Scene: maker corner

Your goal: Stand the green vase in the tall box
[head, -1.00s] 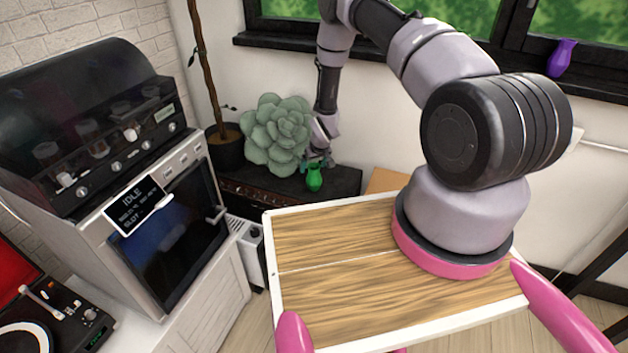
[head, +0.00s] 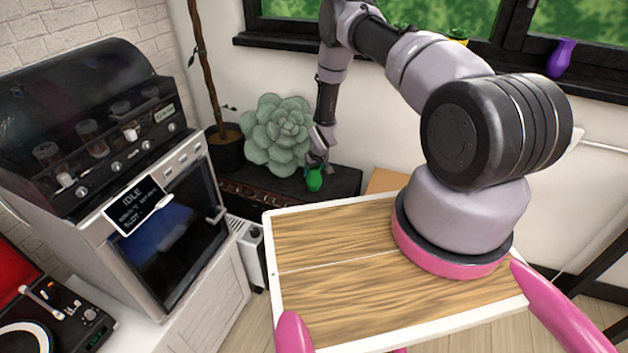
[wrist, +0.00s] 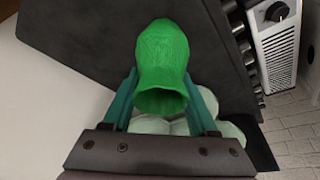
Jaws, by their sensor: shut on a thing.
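The green vase (head: 314,180) is upright on the dark cabinet top, in front of the pale succulent in the head view. My gripper (head: 318,167) is at the vase from above and is shut on it. In the wrist view the vase (wrist: 161,52) sits between the two teal fingers of my gripper (wrist: 160,84), its open mouth towards the camera. I cannot make out a gap under the vase. A tan panel or box (head: 386,181) shows partly behind my wooden deck; whether it is the tall box I cannot tell.
The succulent (head: 277,135) stands close to the left of the vase, with a potted trunk (head: 226,148) beyond. The cabinet (head: 345,184) has bare top right of the vase. A purple vase (head: 561,58) stands on the windowsill. An oven-like machine (head: 165,250) stands at left.

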